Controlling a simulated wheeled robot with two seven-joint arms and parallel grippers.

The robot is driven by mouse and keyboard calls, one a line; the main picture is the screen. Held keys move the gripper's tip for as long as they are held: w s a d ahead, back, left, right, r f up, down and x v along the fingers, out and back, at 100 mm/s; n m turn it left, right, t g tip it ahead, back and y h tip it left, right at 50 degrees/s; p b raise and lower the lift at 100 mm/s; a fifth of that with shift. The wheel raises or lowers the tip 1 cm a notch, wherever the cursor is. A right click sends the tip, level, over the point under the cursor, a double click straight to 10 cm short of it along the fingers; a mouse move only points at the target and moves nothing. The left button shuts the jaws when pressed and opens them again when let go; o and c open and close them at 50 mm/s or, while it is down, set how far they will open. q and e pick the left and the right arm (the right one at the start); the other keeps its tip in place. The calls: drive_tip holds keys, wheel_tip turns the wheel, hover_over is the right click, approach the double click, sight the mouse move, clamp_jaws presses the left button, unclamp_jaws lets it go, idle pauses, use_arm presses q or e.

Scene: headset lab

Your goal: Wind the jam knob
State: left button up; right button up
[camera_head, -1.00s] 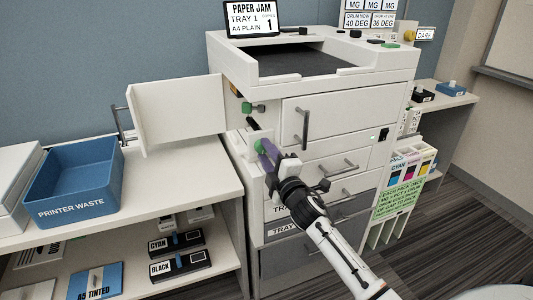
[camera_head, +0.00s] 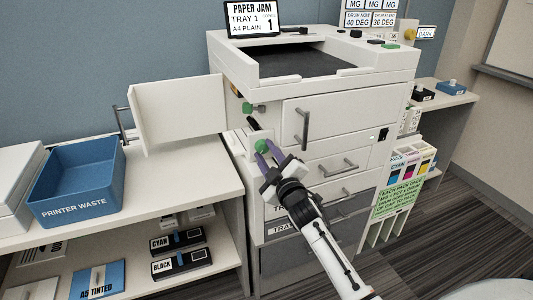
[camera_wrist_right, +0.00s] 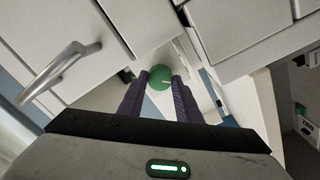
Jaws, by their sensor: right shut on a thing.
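The green jam knob (camera_head: 261,146) sits on the left side of the white printer, behind the open side door. It also shows in the right wrist view (camera_wrist_right: 160,77), round, with a small white mark on its face. My right gripper (camera_head: 265,154) has its purple fingers on either side of the knob and is shut on it. In the right wrist view the fingertips (camera_wrist_right: 160,82) press at the knob's left and right. My left gripper is not in view.
A second green knob (camera_head: 247,107) is just above. The open white door (camera_head: 178,112) stands at the left. A blue printer waste bin (camera_head: 75,185) sits on the left counter. Drawer handles (camera_head: 337,167) project beside my arm. The screen (camera_head: 251,17) reads PAPER JAM.

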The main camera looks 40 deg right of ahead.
idle(0.3)
drive_tip(key=o, duration=0.8)
drive_tip(key=shift+c, duration=0.2)
drive_tip(key=v, duration=1)
drive_tip(key=shift+s, duration=0.2)
